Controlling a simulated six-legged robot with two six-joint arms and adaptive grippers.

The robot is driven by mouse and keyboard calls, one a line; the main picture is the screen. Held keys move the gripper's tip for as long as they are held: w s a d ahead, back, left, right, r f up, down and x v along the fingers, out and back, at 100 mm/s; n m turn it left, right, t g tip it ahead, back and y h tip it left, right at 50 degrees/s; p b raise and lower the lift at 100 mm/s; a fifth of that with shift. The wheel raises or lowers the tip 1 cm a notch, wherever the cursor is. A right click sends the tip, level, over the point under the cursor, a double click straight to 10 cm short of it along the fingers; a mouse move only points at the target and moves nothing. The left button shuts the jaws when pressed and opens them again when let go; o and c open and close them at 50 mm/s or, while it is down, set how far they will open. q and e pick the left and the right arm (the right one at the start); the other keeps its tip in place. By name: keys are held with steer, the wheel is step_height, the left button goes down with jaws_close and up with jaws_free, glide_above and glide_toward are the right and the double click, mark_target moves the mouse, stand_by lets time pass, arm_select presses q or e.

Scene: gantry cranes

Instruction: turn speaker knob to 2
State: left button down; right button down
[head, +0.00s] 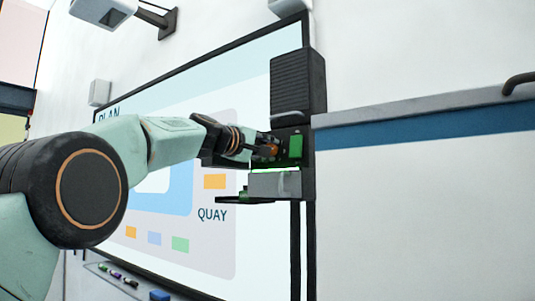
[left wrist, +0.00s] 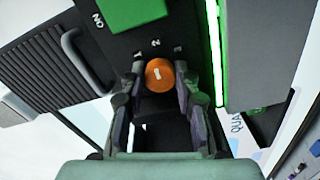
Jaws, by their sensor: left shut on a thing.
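The speaker (head: 298,85) is a black ribbed unit at the right edge of a screen in the head view. Its control panel carries an orange knob (left wrist: 160,75) with a short white mark, and the numerals 1, 2 and 3 are printed around its far side. I cannot tell for sure which numeral the mark points to. My left gripper (head: 266,149) is shut on the knob, with one finger on each side of it in the left wrist view (left wrist: 160,83). In the head view, the fingers partly hide the knob. My right gripper is not in view.
A green button (head: 295,147) marked ON sits beside the knob. A lit green strip (left wrist: 214,50) runs along the panel, with a grey box (head: 275,184) below. The screen (head: 215,115) is behind my arm. A blue-striped white panel (head: 430,135) stands right.

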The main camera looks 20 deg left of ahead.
arm_select(q)
steer(key=shift+f+m, duration=0.2)
steer(key=shift+m, duration=0.4)
steer(key=c, duration=1)
jaws_free()
steer(key=shift+r, duration=0.15)
steer(key=shift+s, duration=0.1)
steer(key=v, duration=1.2)
